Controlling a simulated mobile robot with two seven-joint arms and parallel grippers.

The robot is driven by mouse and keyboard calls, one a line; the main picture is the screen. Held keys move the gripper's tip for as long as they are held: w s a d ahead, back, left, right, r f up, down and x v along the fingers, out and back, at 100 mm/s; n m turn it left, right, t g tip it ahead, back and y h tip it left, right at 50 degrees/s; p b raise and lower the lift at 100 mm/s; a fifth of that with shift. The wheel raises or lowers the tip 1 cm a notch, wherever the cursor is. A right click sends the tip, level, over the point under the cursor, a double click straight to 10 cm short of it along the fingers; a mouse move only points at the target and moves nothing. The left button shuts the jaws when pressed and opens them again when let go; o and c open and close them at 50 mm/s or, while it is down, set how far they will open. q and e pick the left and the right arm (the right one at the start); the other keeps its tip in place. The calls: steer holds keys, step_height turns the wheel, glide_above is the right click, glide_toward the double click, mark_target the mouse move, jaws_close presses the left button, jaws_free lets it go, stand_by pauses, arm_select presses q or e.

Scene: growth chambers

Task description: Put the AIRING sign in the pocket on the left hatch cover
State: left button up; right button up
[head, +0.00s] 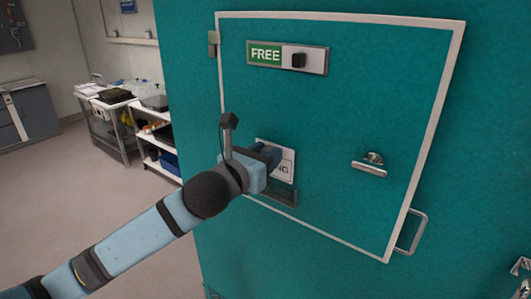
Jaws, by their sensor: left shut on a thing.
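The teal hatch cover (335,100) has a pale frame and fills the right half of the head view. My left gripper (275,158) is in front of its lower left part, shut on the white AIRING sign (287,170). Only the last letters of the sign show; my gripper hides the rest. The dark pocket (283,194) is on the cover just below the sign. The sign's lower edge is close to the pocket's top, and I cannot tell whether it is inside. My right gripper is not in view.
A green FREE slider plate (287,57) is at the cover's top. A latch handle (369,167) sticks out right of the sign, and a grab handle (416,232) is at the lower right. Carts (108,128) with trays stand at the left over open floor.

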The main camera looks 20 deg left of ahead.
arm_select(q)
steer(key=shift+f, duration=0.15)
stand_by(0.5)
steer(key=shift+f, duration=0.4)
steer(key=shift+f, duration=0.75)
stand_by(0.6)
steer(key=shift+f, duration=0.35)
steer(key=shift+f, duration=0.25)
stand_by(0.3)
steer(key=shift+f, duration=0.25)
steer(key=shift+f, duration=0.35)
stand_by(0.6)
